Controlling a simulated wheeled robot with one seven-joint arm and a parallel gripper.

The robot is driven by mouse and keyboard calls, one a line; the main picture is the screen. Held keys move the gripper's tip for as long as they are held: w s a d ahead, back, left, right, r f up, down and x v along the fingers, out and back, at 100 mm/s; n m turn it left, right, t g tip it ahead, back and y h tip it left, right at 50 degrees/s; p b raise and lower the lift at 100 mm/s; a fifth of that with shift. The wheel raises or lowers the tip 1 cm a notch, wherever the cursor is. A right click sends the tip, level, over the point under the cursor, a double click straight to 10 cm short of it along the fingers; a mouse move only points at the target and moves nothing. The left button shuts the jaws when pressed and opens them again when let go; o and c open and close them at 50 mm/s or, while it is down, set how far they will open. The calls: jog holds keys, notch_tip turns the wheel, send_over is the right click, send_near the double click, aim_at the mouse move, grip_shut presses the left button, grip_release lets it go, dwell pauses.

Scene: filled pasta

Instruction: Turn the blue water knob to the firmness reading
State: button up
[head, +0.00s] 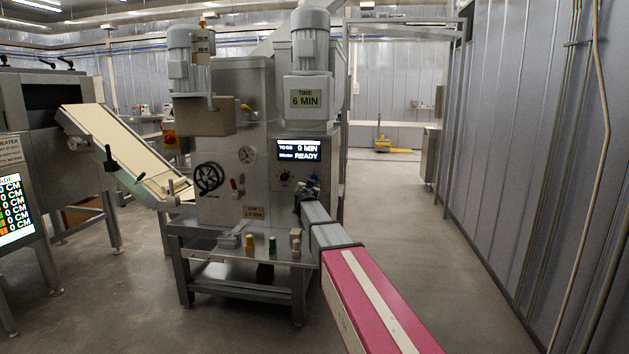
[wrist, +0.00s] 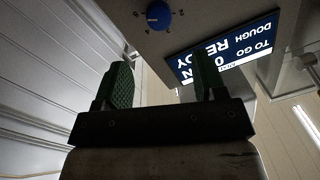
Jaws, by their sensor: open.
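The blue water knob (wrist: 158,14) sits on the machine's metal panel at the top of the wrist view, with a white pointer mark and small scale figures around it. I cannot identify a firmness reading.
A round dial gauge (head: 247,155), a black handwheel (head: 209,177) and a red-handled lever (head: 235,186) are on the machine's front. Several small items stand on the shelf (head: 222,264) below. A conveyor (head: 125,150) joins from the left. The floor at right is clear.

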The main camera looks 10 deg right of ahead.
jog(key=x, duration=1)
jog(key=shift+w, duration=0.15)
jog(key=shift+d, duration=0.1)
jog(key=c, duration=0.9)
